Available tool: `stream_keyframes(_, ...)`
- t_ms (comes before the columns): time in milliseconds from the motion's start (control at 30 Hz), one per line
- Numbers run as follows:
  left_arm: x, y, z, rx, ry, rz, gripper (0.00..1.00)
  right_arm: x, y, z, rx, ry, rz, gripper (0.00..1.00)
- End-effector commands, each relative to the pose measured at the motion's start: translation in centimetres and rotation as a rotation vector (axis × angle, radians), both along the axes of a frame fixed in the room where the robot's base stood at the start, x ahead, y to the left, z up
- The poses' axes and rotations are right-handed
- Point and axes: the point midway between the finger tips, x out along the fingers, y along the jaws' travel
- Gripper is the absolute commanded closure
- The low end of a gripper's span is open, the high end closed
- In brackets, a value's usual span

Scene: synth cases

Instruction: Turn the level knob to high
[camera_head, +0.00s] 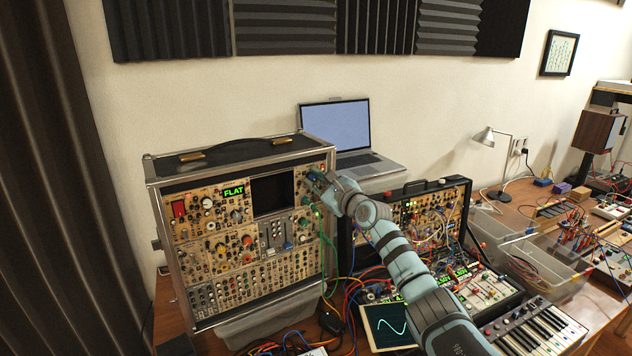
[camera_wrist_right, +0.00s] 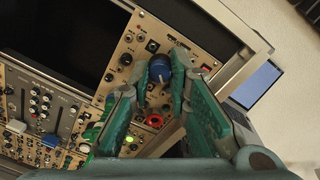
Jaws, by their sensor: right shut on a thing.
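A blue round knob (camera_wrist_right: 160,70) stands on the tan panel of the large synth case (camera_head: 250,243), near the panel's upper right corner. I take it for the level knob, but its label is too small to read. My right gripper (camera_wrist_right: 159,77) is shut on this knob, with one green finger on each side. In the head view the right gripper (camera_head: 316,184) reaches the right edge of the case front and hides the knob. A green display (camera_head: 233,190) on the case reads FLAT. My left gripper is not in view.
A dark screen (camera_head: 272,195) sits left of the gripper on the case. A second synth case (camera_head: 466,190) with many patch cables stands to the right, under my right arm. A laptop (camera_head: 337,128) is behind. Cables hang close to the gripper.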

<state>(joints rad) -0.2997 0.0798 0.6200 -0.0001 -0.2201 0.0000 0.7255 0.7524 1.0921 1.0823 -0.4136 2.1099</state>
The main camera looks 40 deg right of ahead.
Motion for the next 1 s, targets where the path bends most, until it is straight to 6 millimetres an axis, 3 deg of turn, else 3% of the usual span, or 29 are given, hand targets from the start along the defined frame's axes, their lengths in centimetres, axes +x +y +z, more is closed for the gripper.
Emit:
stream_keyframes(433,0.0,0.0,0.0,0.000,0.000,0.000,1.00,0.0,0.0,-0.3,0.011,0.005,0.001,1.00)
stream_keyframes(467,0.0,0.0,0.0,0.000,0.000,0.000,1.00,0.0,0.0,-0.3,0.011,0.005,0.001,0.78)
stream_keyframes(567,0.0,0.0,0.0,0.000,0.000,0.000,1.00,0.0,0.0,-0.3,0.011,0.003,0.000,0.62)
stream_keyframes(867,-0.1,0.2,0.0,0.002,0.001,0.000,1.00,-0.1,0.0,-0.1,0.008,0.002,-0.001,0.62)
stream_keyframes(1000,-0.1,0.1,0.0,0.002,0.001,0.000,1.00,-1.4,-0.1,-0.2,0.003,0.005,-0.003,0.62)
